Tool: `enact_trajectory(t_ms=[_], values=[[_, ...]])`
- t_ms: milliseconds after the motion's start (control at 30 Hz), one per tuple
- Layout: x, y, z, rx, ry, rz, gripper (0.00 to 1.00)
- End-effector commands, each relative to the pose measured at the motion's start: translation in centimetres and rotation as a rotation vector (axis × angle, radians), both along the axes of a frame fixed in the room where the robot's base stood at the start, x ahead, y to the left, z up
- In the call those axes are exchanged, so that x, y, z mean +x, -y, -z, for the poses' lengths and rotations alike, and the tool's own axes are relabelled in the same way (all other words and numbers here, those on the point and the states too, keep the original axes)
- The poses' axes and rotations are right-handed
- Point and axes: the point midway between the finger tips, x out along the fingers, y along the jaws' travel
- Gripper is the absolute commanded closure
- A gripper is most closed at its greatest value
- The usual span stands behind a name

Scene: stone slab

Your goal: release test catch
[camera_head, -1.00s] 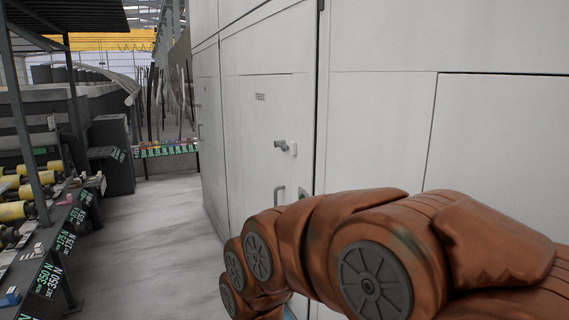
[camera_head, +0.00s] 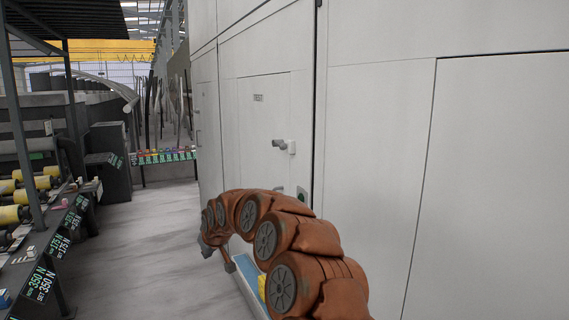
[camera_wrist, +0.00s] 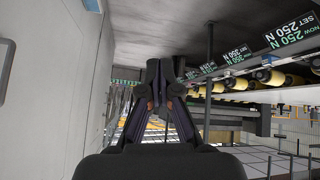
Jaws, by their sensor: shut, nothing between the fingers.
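A small grey catch (camera_head: 280,143) with a pale block (camera_head: 292,147) is mounted on a white door panel (camera_head: 262,120) in the head view. The panel has a small label (camera_head: 258,98) that reads TEST. My arm curves across the lower middle, in front of the wall. My gripper (camera_head: 206,249) is at its far end, low and left of the catch, apart from it. In the wrist view my gripper (camera_wrist: 163,68) is shut with nothing between the fingers. The catch does not show clearly in the wrist view.
The white cabinet wall (camera_head: 480,180) fills the right side. A bench (camera_head: 55,235) with yellow rollers and 350 N and 175 N displays runs along the left. The grey floor (camera_head: 165,240) between them is clear. A row of coloured items (camera_head: 165,155) stands at the back.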

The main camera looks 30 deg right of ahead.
Motion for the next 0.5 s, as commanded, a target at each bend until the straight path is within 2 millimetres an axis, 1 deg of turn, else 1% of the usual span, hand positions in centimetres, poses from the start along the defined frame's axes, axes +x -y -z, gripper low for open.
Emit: enact_trajectory(t_ms=[33, 100, 167, 200, 267, 300, 333, 400, 500], values=[[1.7, 1.2, 1.4, -0.017, 0.02, 0.013, 1.0], [4.0, 3.0, 2.0, -0.041, 0.065, 0.033, 1.0], [5.8, 4.5, 2.9, -0.068, 0.097, 0.048, 1.0], [6.9, 5.6, 3.2, -0.088, 0.121, 0.059, 1.0], [8.4, 7.4, 4.2, -0.12, 0.15, 0.076, 1.0], [9.3, 8.6, 4.6, -0.142, 0.173, 0.088, 1.0], [10.0, 9.6, 4.8, -0.162, 0.192, 0.096, 1.0], [11.4, 11.7, 5.8, -0.209, 0.222, 0.112, 1.0], [13.0, 14.9, 6.8, -0.285, 0.274, 0.137, 1.0]])
